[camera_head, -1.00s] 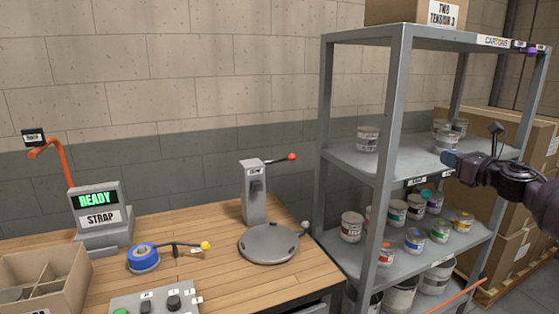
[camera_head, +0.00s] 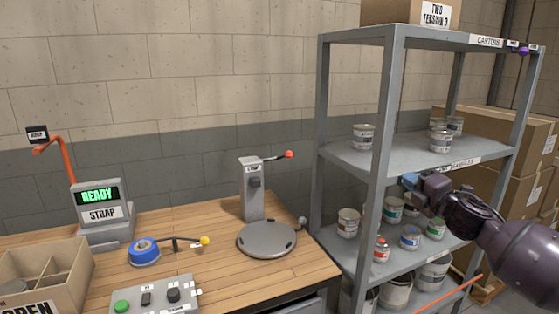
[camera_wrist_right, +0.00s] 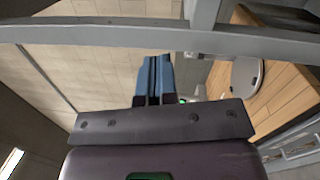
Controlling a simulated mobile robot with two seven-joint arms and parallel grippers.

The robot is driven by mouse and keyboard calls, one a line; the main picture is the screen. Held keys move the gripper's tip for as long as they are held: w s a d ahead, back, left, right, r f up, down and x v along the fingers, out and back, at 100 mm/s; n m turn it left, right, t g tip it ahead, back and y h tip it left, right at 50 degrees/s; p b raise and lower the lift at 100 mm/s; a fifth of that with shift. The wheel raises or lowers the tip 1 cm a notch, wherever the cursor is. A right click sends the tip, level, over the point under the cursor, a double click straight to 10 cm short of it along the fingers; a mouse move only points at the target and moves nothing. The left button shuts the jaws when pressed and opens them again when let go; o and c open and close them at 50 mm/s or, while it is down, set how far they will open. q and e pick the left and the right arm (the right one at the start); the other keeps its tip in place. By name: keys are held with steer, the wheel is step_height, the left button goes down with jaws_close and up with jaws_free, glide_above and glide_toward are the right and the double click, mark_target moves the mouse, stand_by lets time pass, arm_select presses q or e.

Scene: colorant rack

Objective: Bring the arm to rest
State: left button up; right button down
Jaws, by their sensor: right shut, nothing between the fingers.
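My right arm comes in from the right in the head view. Its gripper (camera_head: 410,181) is in front of the rack, close to the edge of the middle shelf. In the right wrist view the blue fingers (camera_wrist_right: 153,78) are together with nothing between them. My left gripper is not in view. The grey metal rack (camera_head: 384,130) stands to the right of the bench. My right arm hides part of its lower shelf and some of the cans there.
White cans (camera_head: 363,137) stand on the middle shelf and several cans with coloured tops (camera_head: 381,250) on the lower one. The wooden bench (camera_head: 200,235) carries a round-plate device (camera_head: 267,238), a strap display (camera_head: 98,205), blue tape (camera_head: 144,251) and a divided carton (camera_head: 68,285). Cartons (camera_head: 485,125) stand behind the rack.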

steer(key=s+a+f+m+g+h, duration=0.1)
steer(key=s+a+f+m, duration=0.2)
steer(key=s+f+m, duration=0.55)
steer(key=s+a+f+m+g+h, duration=0.1)
steer(key=s+a+f+m, duration=0.35)
steer(key=f, duration=0.75)
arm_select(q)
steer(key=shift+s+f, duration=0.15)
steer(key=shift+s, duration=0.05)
arm_select(e)
steer(key=s+f+m+g+h, duration=0.1)
steer(key=s+f+m, duration=0.2)
steer(key=s+f, duration=0.3)
steer(key=s+d+f+m+g+h, duration=0.1)
steer(key=s+f+m+g+h, duration=0.1)
steer(key=s+f, duration=0.5)
steer(key=s+d+f+m+g+h, duration=0.1)
steer(key=s+f+m, duration=0.4)
steer(key=s, duration=1.1)
steer(key=shift+f+g, duration=0.3)
steer(key=shift+f, duration=0.35)
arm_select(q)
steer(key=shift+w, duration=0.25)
arm_select(e)
steer(key=shift+w, duration=0.1)
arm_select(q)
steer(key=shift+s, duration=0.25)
